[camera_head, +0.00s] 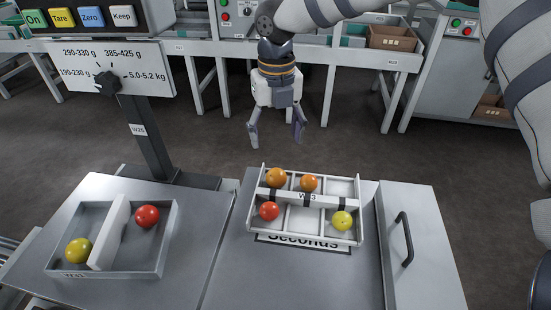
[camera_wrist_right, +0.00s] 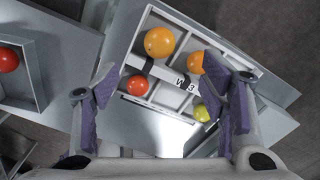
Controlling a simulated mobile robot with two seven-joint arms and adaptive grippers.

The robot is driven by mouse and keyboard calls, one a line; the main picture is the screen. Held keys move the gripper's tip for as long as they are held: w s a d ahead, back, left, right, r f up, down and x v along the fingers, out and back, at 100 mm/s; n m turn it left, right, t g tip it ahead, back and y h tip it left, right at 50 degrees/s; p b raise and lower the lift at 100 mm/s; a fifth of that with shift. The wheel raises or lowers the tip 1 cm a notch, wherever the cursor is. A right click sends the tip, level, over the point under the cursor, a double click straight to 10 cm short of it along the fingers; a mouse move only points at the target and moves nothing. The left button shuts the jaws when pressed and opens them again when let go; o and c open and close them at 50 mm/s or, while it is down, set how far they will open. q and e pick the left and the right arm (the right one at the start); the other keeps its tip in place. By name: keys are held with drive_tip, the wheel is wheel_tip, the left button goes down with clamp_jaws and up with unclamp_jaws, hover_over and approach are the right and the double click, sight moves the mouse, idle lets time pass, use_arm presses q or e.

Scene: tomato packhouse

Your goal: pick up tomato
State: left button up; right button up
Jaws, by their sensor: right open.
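A white compartment tray (camera_head: 359,212) on the middle metal table holds an orange tomato (camera_head: 275,178) at back left, another orange tomato (camera_head: 309,183) at back centre, a red tomato (camera_head: 269,211) at front left and a yellow-green tomato (camera_head: 341,220) at front right. A grey tray (camera_head: 160,262) at left holds a yellow tomato (camera_head: 78,250) and a red tomato (camera_head: 147,216), split by a white divider. My right gripper (camera_head: 276,138) is open and empty, pointing down above and behind the compartment tray. The right wrist view shows this tray between and beyond its fingers (camera_wrist_right: 168,88). My left gripper is not in view.
A scale post (camera_head: 150,140) with a dial sign (camera_head: 120,70) and a button panel (camera_head: 85,18) stands at back left. A handled panel (camera_head: 425,260) lies right of the compartment tray. Conveyors (camera_head: 350,58) stand behind. Bare tabletop shows in front of the compartment tray.

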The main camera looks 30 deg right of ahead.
sight(276, 171)
wheel_tip(276, 171, down, 12)
drive_tip(key=shift+s+a+r, duration=0.1)
drive_tip(key=shift+c, duration=0.6)
drive_tip(key=c, duration=0.8)
